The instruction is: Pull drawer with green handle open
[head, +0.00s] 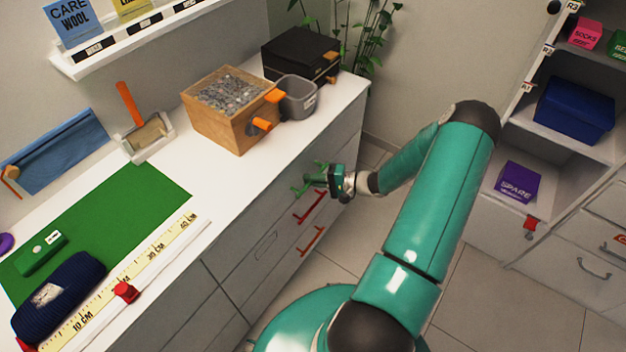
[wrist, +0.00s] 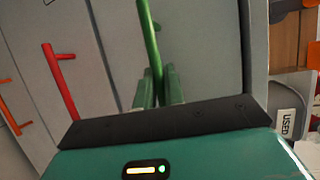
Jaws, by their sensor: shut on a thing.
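The green handle (wrist: 150,45) is on a grey drawer front (wrist: 205,45), and it runs up from between my fingers in the wrist view. My gripper (wrist: 158,88) is shut on this handle. In the head view my gripper (head: 316,180) is at the upper right drawer of the white cabinet, with the green handle (head: 300,190) partly hidden by it. The drawer front looks about flush with the cabinet, but I cannot tell exactly.
A red handle (head: 312,207) and an orange handle (head: 311,241) are on the drawers below. The countertop holds a wooden box (head: 225,130), a grey bin (head: 298,98) and a black box (head: 295,55). Open shelves (head: 570,140) stand at the right. Tiled floor is clear between.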

